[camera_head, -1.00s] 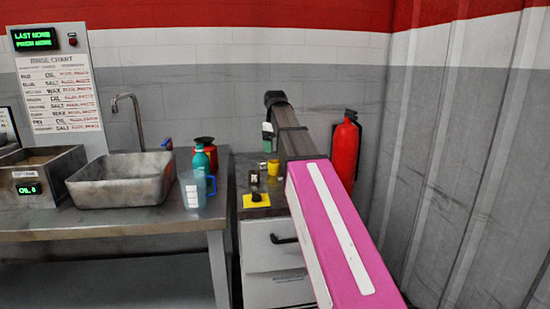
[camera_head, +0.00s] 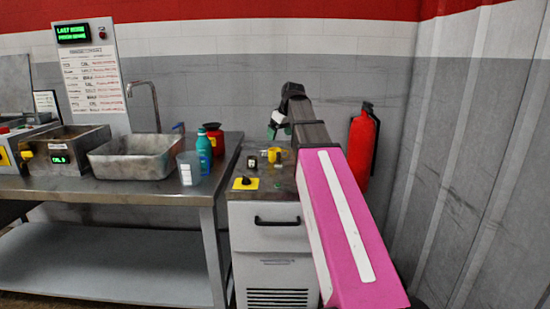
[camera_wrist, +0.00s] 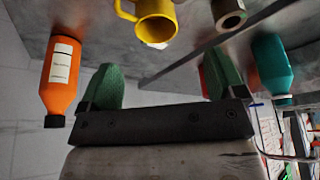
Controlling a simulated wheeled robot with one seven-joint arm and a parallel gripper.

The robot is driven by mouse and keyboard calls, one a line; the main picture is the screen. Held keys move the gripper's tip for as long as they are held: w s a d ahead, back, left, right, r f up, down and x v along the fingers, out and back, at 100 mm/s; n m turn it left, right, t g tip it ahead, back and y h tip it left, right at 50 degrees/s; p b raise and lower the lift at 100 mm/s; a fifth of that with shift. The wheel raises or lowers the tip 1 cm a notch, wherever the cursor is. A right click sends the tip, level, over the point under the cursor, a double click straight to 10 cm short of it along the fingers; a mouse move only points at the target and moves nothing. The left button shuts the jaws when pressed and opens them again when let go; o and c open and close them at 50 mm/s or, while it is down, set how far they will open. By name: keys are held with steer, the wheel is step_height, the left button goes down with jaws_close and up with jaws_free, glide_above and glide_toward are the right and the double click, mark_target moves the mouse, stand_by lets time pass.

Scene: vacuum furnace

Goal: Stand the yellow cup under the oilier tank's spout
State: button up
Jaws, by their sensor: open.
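The yellow cup (camera_head: 274,154) stands on the grey cabinet top, with its handle and opening showing in the wrist view (camera_wrist: 156,20). My gripper (camera_head: 278,122) is above and close behind the cup in the head view. In the wrist view its two green-padded fingers (camera_wrist: 163,62) are spread apart with nothing between them, and the cup lies beyond their tips. A metal tank (camera_head: 75,140) with a green display, which seems to read OIL and a digit, sits on the bench at left. A small yellow part (camera_head: 27,154) shows at its left side. Another tank (camera_head: 8,158) is cut off by the left edge.
A metal basin (camera_head: 135,160), a clear jug (camera_head: 188,170), a teal bottle (camera_head: 203,150) and a red container (camera_head: 214,137) stand on the bench. A black knob on a yellow plate (camera_head: 245,184) is at the cabinet's front. An orange bottle (camera_wrist: 62,78) shows in the wrist view.

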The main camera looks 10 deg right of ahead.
mark_target(275, 149)
steer(key=x, duration=0.5)
steer(key=shift+a, duration=0.2)
steer(key=shift+d+x, duration=0.2)
steer(key=shift+x, duration=1.25)
steer(key=shift+d+x, duration=0.2)
steer(key=shift+x, duration=1.25)
steer(key=shift+w, duration=0.2)
steer(key=c, duration=1.1)
steer(key=shift+r, duration=0.1)
